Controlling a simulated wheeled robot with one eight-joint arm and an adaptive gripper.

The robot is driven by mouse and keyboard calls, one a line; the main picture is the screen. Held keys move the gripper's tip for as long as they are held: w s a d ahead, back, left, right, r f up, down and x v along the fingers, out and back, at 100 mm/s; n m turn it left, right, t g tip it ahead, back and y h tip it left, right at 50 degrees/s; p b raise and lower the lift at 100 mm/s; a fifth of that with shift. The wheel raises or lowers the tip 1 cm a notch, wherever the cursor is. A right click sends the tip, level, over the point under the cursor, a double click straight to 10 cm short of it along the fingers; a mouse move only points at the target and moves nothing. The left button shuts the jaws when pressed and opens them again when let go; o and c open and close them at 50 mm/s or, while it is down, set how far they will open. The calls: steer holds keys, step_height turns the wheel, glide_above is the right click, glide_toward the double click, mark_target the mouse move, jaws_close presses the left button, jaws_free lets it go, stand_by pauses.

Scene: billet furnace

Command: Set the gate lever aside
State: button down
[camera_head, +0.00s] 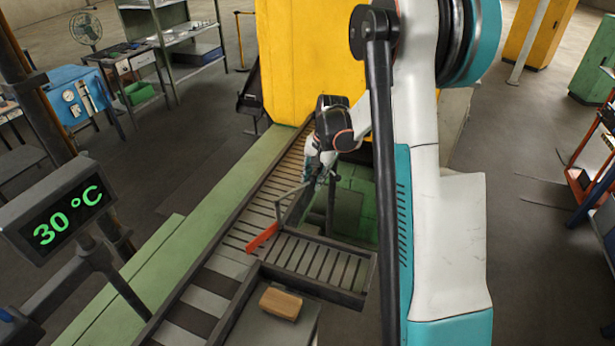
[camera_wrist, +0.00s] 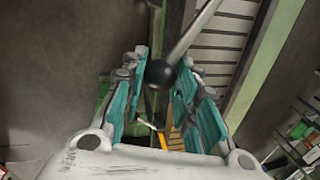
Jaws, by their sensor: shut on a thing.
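The gate lever is a pale metal rod (camera_wrist: 192,32) with a black ball knob (camera_wrist: 160,74) in the wrist view. My gripper (camera_wrist: 163,85) is shut on the knob, with one teal-padded finger on each side. The rod runs up and to the right from the knob. In the head view my gripper (camera_head: 318,163) is low over the right side of the slatted conveyor, and its fingers hide the knob there. An orange-red bar (camera_head: 262,237), perhaps the gate, lies slantwise across the conveyor (camera_head: 232,238) near the side branch.
A brown block (camera_head: 281,304) lies on a grey surface in front of the side branch (camera_head: 318,262). A yellow housing (camera_head: 300,60) stands behind the conveyor. A display (camera_head: 68,213) reading 30 °C stands at left. Open floor (camera_head: 535,230) lies at right.

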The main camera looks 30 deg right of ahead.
steer(key=s+a+m+h+b, duration=0.1)
steer(key=s+a+m+b, duration=0.1)
steer(key=s+m, duration=0.6)
steer(key=shift+s+a+m+h+b, duration=0.3)
steer(key=shift+s+b, duration=0.4)
steer(key=shift+s, duration=0.3)
steer(key=c, duration=1.2)
jaws_free()
steer(key=shift+c, duration=0.2)
steer(key=r, duration=0.4)
steer(key=s+r, duration=0.1)
steer(key=r, duration=0.3)
steer(key=s+r, duration=0.1)
steer(key=r, duration=0.2)
steer(key=shift+s+a+r, duration=0.15)
steer(key=shift+a+r, duration=0.1)
steer(key=shift+r, duration=0.15)
